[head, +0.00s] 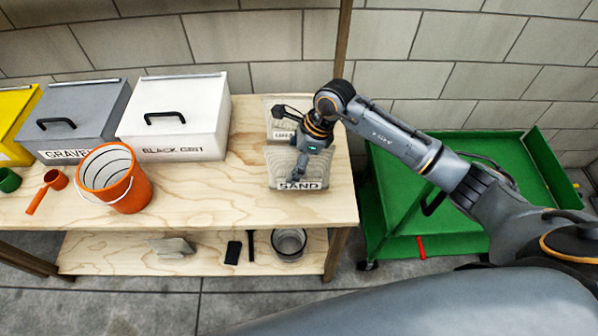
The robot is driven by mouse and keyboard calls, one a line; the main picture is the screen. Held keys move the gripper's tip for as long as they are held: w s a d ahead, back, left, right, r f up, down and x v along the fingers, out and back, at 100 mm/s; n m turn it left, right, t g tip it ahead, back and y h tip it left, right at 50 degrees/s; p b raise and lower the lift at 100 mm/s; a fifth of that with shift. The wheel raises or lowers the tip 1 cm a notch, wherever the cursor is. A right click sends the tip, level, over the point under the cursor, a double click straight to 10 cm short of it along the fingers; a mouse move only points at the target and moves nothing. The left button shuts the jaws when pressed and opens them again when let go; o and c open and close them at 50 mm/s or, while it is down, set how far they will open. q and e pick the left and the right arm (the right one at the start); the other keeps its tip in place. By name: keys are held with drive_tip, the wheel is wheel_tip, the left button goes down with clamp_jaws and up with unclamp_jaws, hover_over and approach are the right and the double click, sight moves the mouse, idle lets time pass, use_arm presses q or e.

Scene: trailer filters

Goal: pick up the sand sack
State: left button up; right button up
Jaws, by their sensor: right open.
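The sand sack (312,172) is a pale, flat bag with a dark-lettered SAND label on its front edge. It lies at the right end of the wooden table. My right gripper (297,176) is open and points down over the left part of the sack, with its fingertips at or just above the top; I cannot tell if they touch. My right wrist hides part of the sack's back. A second pale sack (277,112) lies just behind it, its label partly hidden by the gripper. My left gripper is not in view.
A white BLACK GRIT box (178,112), a grey GRAVEL box (80,115) and an orange bucket (118,180) stand left on the wooden table (230,212). A wooden post (342,40) rises behind the sacks. A green trailer (400,215) stands right. The lower shelf holds a clear container (290,243).

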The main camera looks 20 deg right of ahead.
drive_tip(key=shift+f+b, duration=0.2)
drive_tip(key=shift+b, duration=0.2)
idle(0.4)
clamp_jaws()
drive_tip(key=shift+w+r, duration=0.1)
drive_tip(key=shift+r, duration=0.05)
